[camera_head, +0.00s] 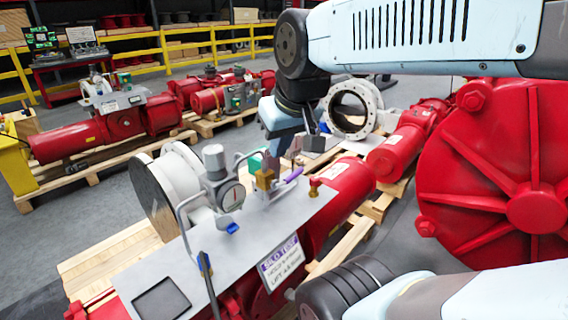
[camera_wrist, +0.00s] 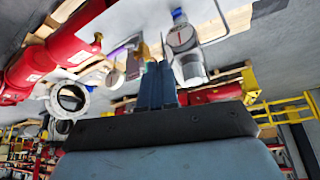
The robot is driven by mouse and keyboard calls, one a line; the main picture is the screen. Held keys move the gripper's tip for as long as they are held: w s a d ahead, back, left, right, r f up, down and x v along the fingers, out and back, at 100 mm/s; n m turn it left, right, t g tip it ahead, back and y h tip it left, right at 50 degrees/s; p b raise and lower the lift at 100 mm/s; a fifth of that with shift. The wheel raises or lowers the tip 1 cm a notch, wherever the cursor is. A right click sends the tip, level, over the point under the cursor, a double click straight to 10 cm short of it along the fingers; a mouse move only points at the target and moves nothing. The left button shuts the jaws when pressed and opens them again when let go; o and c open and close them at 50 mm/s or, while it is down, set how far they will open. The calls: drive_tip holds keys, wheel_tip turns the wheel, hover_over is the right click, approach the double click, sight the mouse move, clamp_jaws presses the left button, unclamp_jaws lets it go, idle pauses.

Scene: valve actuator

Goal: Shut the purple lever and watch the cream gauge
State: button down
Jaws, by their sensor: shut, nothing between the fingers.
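The purple lever (camera_head: 293,174) sits beside a brass fitting (camera_head: 264,179) on the grey panel of the red actuator, slanting up to the right. It also shows in the wrist view (camera_wrist: 118,51), upside down and partly hidden. A gauge with a pale round face (camera_head: 231,196) stands left of it and shows in the wrist view (camera_wrist: 181,37), with a dark needle. My gripper (camera_head: 297,148) is above and behind the lever, apart from it as far as I can tell. In the wrist view its fingers (camera_wrist: 157,68) are together and empty.
Grey tubing loops round the gauge. A sign (camera_head: 282,262) hangs on the panel's front edge. A large red ribbed housing (camera_head: 500,180) stands at the right.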

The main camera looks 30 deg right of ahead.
drive_tip(key=w+d+f+n+g, duration=0.1)
drive_tip(key=w+d+f+n, duration=0.15)
drive_tip(key=w+d, duration=0.75)
drive_tip(key=n+g, duration=0.1)
drive_tip(key=n, duration=0.1)
approach(296, 171)
drive_tip(key=shift+m, duration=0.25)
drive_tip(key=x, duration=0.7)
drive_tip(key=shift+a, duration=0.15)
